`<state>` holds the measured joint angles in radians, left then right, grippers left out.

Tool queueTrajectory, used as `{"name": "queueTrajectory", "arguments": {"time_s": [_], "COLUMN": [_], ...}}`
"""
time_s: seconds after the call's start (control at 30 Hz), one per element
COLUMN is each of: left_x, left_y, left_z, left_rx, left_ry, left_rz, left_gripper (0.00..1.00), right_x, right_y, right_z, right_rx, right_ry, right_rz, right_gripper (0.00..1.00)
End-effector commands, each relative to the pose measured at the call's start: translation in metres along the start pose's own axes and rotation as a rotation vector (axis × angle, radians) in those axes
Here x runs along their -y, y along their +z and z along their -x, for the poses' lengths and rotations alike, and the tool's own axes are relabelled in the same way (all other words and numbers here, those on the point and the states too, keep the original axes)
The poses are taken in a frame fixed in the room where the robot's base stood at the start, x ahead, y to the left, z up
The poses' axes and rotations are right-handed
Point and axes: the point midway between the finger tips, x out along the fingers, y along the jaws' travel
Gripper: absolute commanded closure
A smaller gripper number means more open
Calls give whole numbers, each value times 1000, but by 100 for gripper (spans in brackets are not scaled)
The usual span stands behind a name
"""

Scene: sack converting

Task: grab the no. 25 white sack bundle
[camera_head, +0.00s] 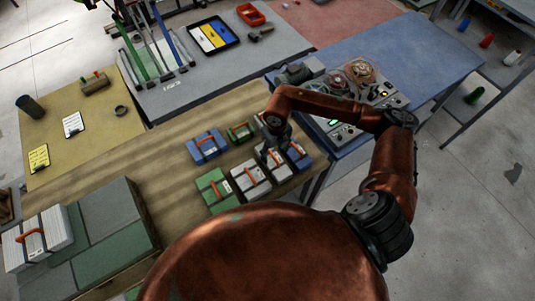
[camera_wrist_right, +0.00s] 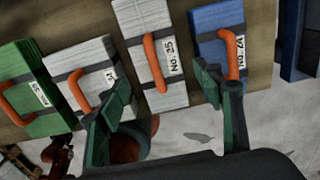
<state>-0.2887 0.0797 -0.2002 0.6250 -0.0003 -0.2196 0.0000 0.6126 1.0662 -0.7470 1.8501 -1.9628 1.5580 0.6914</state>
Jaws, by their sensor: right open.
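The No. 25 white sack bundle (camera_wrist_right: 140,18) has an orange handle and a label reading "No. 25". It lies on the wooden table in a row of bundles; in the head view it is the white bundle (camera_head: 281,174) partly under my right gripper (camera_head: 274,152). In the wrist view my right gripper (camera_wrist_right: 162,78) is open, its green fingers on either side of the bundle's near part, apart from the handle. I cannot tell its height above the bundle. My left gripper is in neither view.
Beside it lie another white bundle (camera_wrist_right: 88,60) and a blue bundle (camera_wrist_right: 215,20), close on both sides. A green bundle (camera_head: 212,185) ends the row. More bundles, including a blue one (camera_head: 205,142), lie behind. A control panel (camera_head: 345,125) stands to the right.

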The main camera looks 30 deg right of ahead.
Motion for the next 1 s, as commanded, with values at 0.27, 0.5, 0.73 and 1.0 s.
{"name": "queueTrajectory", "arguments": {"time_s": [0.27,0.5,0.73,1.0], "left_x": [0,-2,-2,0], "left_y": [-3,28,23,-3], "left_z": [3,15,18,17], "left_rx": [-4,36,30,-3], "left_ry": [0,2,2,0], "left_rz": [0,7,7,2], "left_gripper": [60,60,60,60], "right_x": [-4,-9,-8,-7], "right_y": [2,2,2,2], "right_z": [-21,-49,-76,-78], "right_rx": [-2,-3,0,1], "right_ry": [2,3,2,1], "right_rz": [7,10,9,7], "right_gripper": [39,39,39,40]}}
